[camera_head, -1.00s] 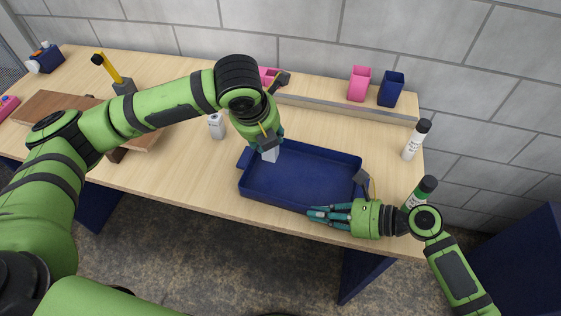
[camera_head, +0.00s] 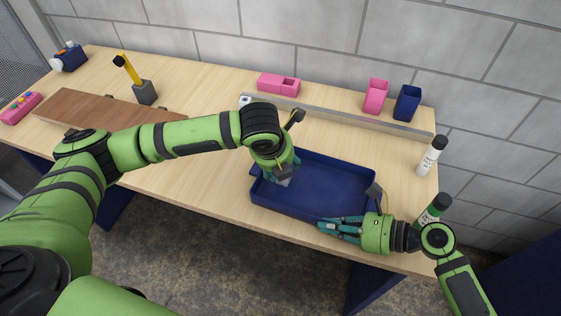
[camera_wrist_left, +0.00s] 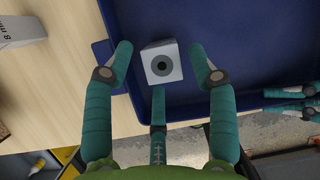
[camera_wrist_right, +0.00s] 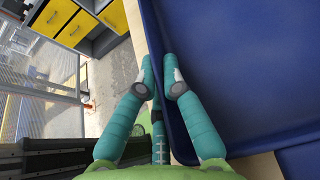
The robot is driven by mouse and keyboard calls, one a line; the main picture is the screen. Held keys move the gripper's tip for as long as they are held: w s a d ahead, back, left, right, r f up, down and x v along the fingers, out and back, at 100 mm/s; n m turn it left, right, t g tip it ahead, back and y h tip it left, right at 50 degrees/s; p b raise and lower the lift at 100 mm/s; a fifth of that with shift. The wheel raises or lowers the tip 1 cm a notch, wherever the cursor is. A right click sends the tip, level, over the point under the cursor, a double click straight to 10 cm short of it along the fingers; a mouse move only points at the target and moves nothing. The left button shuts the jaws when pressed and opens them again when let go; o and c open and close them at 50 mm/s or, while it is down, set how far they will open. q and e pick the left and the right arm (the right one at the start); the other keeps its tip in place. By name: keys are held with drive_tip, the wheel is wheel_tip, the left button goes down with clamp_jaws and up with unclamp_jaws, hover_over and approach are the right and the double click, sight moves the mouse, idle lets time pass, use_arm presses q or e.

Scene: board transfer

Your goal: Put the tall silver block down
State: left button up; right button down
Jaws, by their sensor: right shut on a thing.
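The tall silver block (camera_wrist_left: 162,65) has a dark round mark on its end and is inside the blue tray (camera_head: 345,172), near its left wall. In the head view only a small part of the block (camera_head: 284,181) shows under my left gripper (camera_head: 281,171). In the left wrist view my left gripper (camera_wrist_left: 160,58) is open, with gaps between the block and its two side fingers; the third finger is close to the block's near edge. My right gripper (camera_head: 322,228) is shut on the tray's front wall near the right corner, also in the right wrist view (camera_wrist_left: 290,100).
A brown board (camera_head: 105,110), yellow-handled tool (camera_head: 135,80) and pink control box (camera_head: 20,107) are at the left. Two bottles, one white (camera_head: 430,158), stand at the right edge. A labelled grey block (camera_wrist_left: 22,24) is left of the tray.

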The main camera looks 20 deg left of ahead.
use_arm(q)
drive_tip(key=shift+r, duration=0.5)
drive_tip(key=v, duration=1.1)
drive_tip(key=shift+s+r, duration=0.15)
drive_tip(key=shift+s, duration=0.05)
use_arm(e)
drive_tip(key=c, duration=1.3)
unclamp_jaws()
drive_tip(key=shift+d, duration=0.1)
drive_tip(key=v, duration=1.2)
